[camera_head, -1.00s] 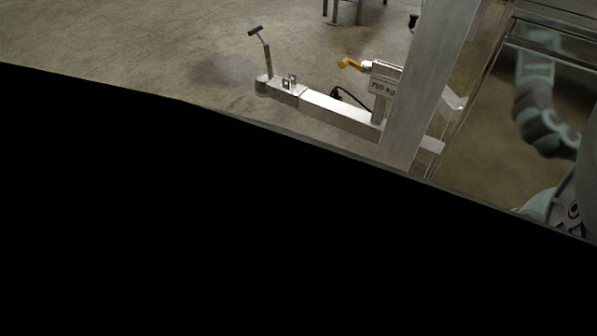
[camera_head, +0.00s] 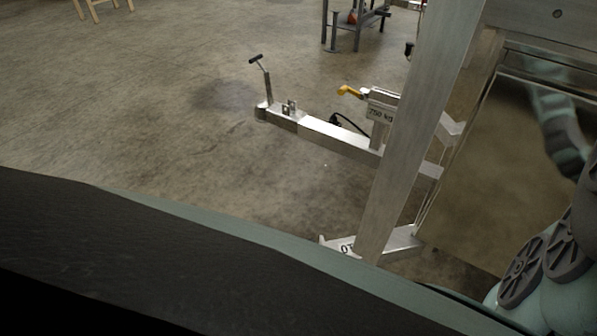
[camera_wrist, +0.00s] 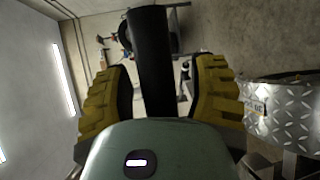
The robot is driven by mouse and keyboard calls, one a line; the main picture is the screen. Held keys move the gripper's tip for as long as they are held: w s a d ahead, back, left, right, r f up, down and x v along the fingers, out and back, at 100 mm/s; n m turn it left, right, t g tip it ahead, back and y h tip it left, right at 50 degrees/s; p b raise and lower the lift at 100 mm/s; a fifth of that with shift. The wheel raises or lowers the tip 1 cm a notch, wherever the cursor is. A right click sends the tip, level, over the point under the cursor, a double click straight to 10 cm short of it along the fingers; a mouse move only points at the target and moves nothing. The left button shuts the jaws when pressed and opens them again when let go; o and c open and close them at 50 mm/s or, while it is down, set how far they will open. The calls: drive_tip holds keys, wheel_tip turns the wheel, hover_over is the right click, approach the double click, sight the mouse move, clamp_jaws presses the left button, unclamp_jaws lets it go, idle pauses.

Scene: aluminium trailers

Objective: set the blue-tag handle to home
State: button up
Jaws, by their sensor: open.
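No blue tag can be made out in either view, so I cannot tell which handle bears it. In the head view, a yellow handle (camera_head: 350,92) sticks out left of the 750 kg plate on the trailer's drawbar (camera_head: 340,137). A black-topped T-shaped handle (camera_head: 257,60) stands, slightly tilted, at the drawbar's far left end. My gripper (camera_wrist: 163,72) shows in the wrist view with its yellow ridged fingers apart. A thick dark bar (camera_wrist: 152,55) shows between the fingers; what it belongs to and whether anything touches it is unclear.
An aluminium post (camera_head: 412,135) and trailer side panel (camera_head: 540,20) stand at the right of the head view. A dark workbench (camera_head: 357,20) is behind. Diamond-pattern metal plate (camera_wrist: 285,125) lies right of my gripper. The floor (camera_head: 190,120) left of the drawbar is clear.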

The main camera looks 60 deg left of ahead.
clamp_jaws()
idle(0.4)
drive_tip(key=shift+d, duration=0.1)
idle(0.3)
